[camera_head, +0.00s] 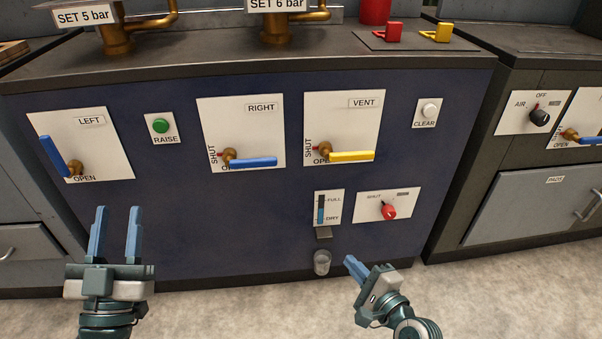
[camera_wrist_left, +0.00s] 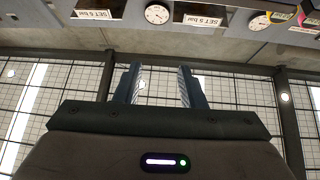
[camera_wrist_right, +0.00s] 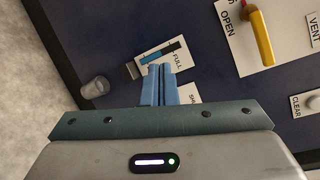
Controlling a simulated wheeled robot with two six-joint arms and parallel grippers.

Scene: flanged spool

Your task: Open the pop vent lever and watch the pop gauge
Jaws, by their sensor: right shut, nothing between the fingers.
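The yellow-handled vent lever (camera_head: 351,156) is on the white VENT plate (camera_head: 362,122); its handle lies level, pointing right from a brass pivot, above the partly covered OPEN mark. It also shows in the right wrist view (camera_wrist_right: 263,38). Two round dial gauges, one (camera_wrist_left: 157,14) and another (camera_wrist_left: 259,22), show in the left wrist view; I cannot tell which is the pop gauge or read them. My left gripper (camera_head: 118,210) is open and empty at lower left, away from the levers. My right gripper (camera_head: 350,260) is shut and empty, below and apart from the vent lever.
Blue levers sit on the LEFT plate (camera_head: 110,150) and RIGHT plate (camera_head: 225,115). A green RAISE button (camera_head: 160,125), white CLEAR button (camera_head: 429,110), red knob (camera_head: 389,211) and FULL/DRY level strip (camera_head: 321,209) share the panel. A small clear cup (camera_head: 322,263) is near my right gripper.

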